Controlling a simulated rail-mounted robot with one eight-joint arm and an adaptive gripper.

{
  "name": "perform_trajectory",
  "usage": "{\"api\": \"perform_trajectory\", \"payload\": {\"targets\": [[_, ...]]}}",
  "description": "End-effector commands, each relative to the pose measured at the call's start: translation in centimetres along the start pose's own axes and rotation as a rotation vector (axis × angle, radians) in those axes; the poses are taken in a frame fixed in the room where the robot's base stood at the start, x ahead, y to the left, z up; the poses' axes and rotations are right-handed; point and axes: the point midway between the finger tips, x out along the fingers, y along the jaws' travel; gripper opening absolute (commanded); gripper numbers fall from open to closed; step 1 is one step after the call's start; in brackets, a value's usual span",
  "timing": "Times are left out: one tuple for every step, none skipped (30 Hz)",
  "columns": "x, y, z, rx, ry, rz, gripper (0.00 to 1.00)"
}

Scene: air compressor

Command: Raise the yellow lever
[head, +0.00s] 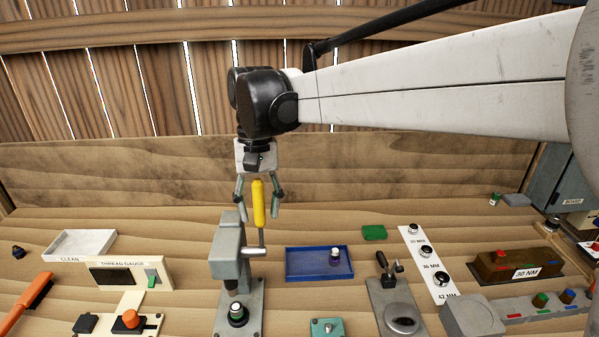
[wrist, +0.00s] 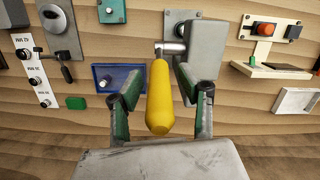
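The yellow lever (head: 258,204) stands nearly upright on a short metal rod at the side of a grey press-like stand (head: 229,252). In the wrist view the yellow lever (wrist: 160,98) points toward the camera, with the grey stand (wrist: 203,50) behind it to the right. My gripper (head: 258,207) is above the bench, pointing down, with one finger on each side of the lever's handle. In the wrist view my gripper (wrist: 161,100) is open, and gaps show between both fingers and the handle. Its fingers do not appear to touch the lever.
A blue tray (head: 290,277) lies right of the stand, with a green block (head: 374,232) beyond it. A thread gauge box (head: 125,277) and a white tray (head: 80,244) are at left. A lever device (head: 397,305) and a socket board (head: 428,262) are at right.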

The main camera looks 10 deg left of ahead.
Motion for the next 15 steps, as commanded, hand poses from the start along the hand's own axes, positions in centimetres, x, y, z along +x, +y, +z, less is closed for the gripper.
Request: {"api": "perform_trajectory", "payload": {"targets": [[-0.7,0.0,0.0,0.0,0.0,0.0,0.38],[-1.1,0.0,0.0,0.0,0.0,0.0,0.38],[-1.7,0.0,0.0,0.0,0.0,0.0,0.38],[-2.3,0.0,0.1,0.0,0.0,0.0,0.38],[-2.9,0.0,0.1,0.0,0.0,0.0,0.38],[-3.7,0.0,0.0,0.0,0.0,0.0,0.38],[-4.3,0.0,0.0,0.0,0.0,0.0,0.38],[-5.0,0.0,0.0,0.0,0.0,0.0,0.38],[-5.8,0.0,0.1,0.0,0.0,0.0,0.38],[-6.4,0.0,0.0,0.0,0.0,0.0,0.38],[-6.9,0.0,0.0,0.0,0.0,0.0,0.38],[-7.7,0.0,0.0,0.0,0.0,0.0,0.38],[-8.2,0.0,0.0,0.0,0.0,0.0,0.38],[-8.7,0.0,0.1,0.0,0.0,0.0,0.38],[-9.2,0.0,0.0,0.0,0.0,0.0,0.38]]}}
